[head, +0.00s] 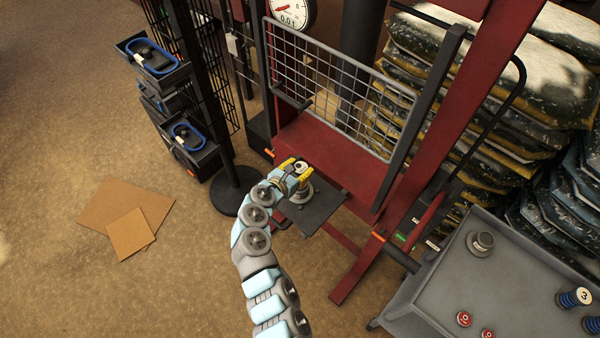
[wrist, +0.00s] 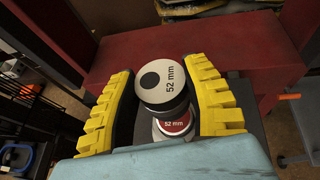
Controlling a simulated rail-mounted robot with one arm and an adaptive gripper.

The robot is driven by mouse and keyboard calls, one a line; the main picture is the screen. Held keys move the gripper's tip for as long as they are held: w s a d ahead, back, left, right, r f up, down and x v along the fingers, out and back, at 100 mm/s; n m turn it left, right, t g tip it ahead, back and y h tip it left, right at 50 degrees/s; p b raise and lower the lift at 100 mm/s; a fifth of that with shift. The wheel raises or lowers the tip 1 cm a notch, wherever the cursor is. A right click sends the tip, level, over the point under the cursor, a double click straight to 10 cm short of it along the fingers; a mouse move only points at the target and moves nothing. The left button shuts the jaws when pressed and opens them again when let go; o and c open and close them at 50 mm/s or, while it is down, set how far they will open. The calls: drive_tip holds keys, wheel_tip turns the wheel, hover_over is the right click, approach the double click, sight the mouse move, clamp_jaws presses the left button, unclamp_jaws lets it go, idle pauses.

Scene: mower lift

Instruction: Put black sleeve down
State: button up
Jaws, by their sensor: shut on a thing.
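The black sleeve (wrist: 164,88), with a white top marked "52 mm" and a dark round spot, is between the yellow fingers of my gripper (wrist: 166,92). My gripper is shut on it. In the wrist view, a piece with a red "52 mm" label (wrist: 174,126) shows just below the sleeve; I cannot tell whether the two touch. In the head view, my gripper (head: 298,170) is over a dark plate (head: 318,208) at the front of the red lift frame. A grey round piece (head: 299,193) shows under the fingers. The sleeve is mostly hidden there.
The red lift bench (head: 340,160) and a wire mesh guard (head: 340,80) stand behind. At right, a grey cart (head: 440,285) holds a grey ring-shaped piece (head: 480,243), red pieces and blue spools. A black rack post with bins (head: 165,70) stands left. Open floor lies left.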

sight(296, 176)
drive_tip(key=shift+w+a+f, duration=0.1)
drive_tip(key=shift+f, duration=1.4)
drive_tip(key=shift+f, duration=0.4)
drive_tip(key=o, duration=1.2)
